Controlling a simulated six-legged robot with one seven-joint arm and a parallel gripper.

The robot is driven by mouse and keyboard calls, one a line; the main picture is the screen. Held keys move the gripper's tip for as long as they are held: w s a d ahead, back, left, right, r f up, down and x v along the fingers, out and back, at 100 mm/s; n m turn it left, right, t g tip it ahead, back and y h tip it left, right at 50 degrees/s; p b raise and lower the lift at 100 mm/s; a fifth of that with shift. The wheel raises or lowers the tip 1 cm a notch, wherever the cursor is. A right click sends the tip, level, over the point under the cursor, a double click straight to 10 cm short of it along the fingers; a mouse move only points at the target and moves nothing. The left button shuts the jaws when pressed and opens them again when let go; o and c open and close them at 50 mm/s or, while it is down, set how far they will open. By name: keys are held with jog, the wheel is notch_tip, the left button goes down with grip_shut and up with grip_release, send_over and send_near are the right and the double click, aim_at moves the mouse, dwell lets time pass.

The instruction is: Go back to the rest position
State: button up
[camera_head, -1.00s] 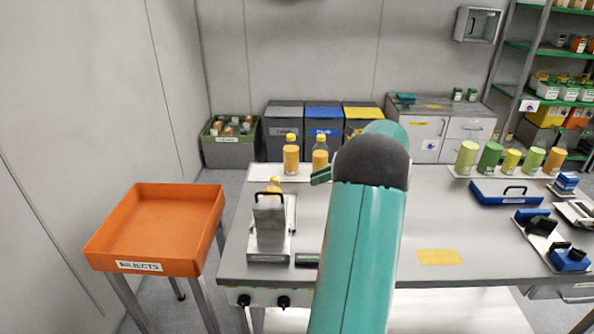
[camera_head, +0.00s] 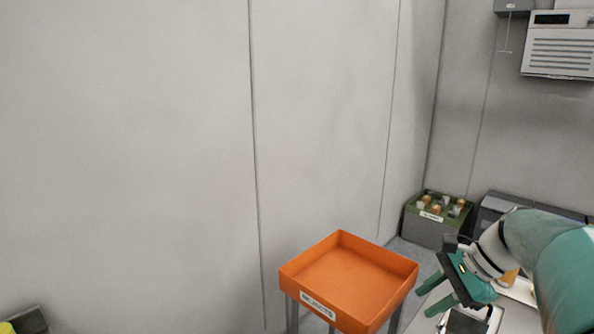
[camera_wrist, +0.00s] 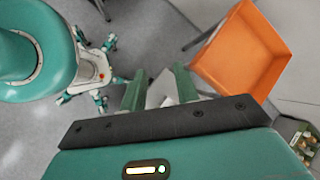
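My gripper (camera_head: 425,301) is at the lower right of the head view, beside the orange rejects tray and above the left end of the worktable (camera_head: 512,318). Its two green fingers stand apart. It also shows in the wrist view (camera_wrist: 160,73), where the gap between the fingers holds nothing; the floor and a pale shape lie beyond it. My teal arm hides much of the worktable in the head view.
The orange rejects tray (camera_head: 350,284) stands on legs just left of my gripper; it looks empty and shows in the wrist view (camera_wrist: 238,52) too. A green crate (camera_head: 436,222) with small items stands by the back wall, next to grey bins (camera_head: 496,207).

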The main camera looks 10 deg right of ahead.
jog(key=s+a+f+n+t+h, duration=0.1)
jog(key=s+a+n+h, duration=0.2)
jog(key=a+n, duration=0.6)
jog(key=s+a+n+t+h, duration=0.1)
jog(key=s+a+n+h, duration=0.2)
jog(key=s+a+n, duration=0.5)
jog(key=shift+s+a+f+n, duration=0.15)
jog(key=shift+a+f+n, duration=0.2)
jog(key=shift+n, duration=0.05)
